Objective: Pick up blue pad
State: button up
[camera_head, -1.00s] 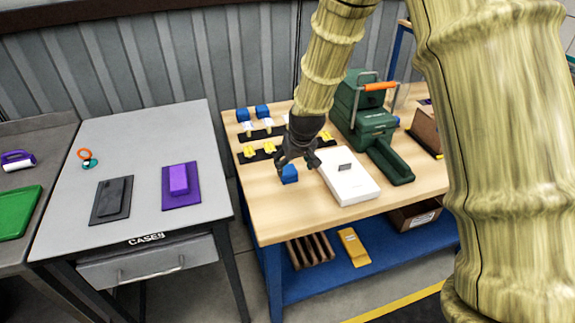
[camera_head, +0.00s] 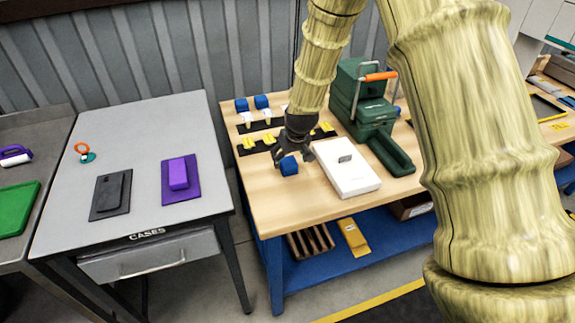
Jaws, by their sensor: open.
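A small blue block (camera_head: 288,166), which looks like the blue pad, lies on the wooden bench top (camera_head: 290,205) left of a white box. My dark gripper (camera_head: 291,156) points down at it from just above and behind. The gripper is open, and its fingers overlap the block's upper edge in this view. I cannot tell whether they touch it.
The white box (camera_head: 345,168) sits close right of the gripper, with a green machine (camera_head: 362,105) behind it. Yellow and white items on black strips (camera_head: 258,142) lie behind. A grey table (camera_head: 140,135) at left holds dark and purple cases (camera_head: 180,180). The bench front is clear.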

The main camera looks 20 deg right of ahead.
aim_at(289, 162)
jog(key=shift+p+x, duration=0.7)
jog(key=shift+x, duration=1.7)
jog(key=shift+s+d, duration=0.1)
jog(key=shift+s, duration=0.05)
jog(key=c, duration=0.8)
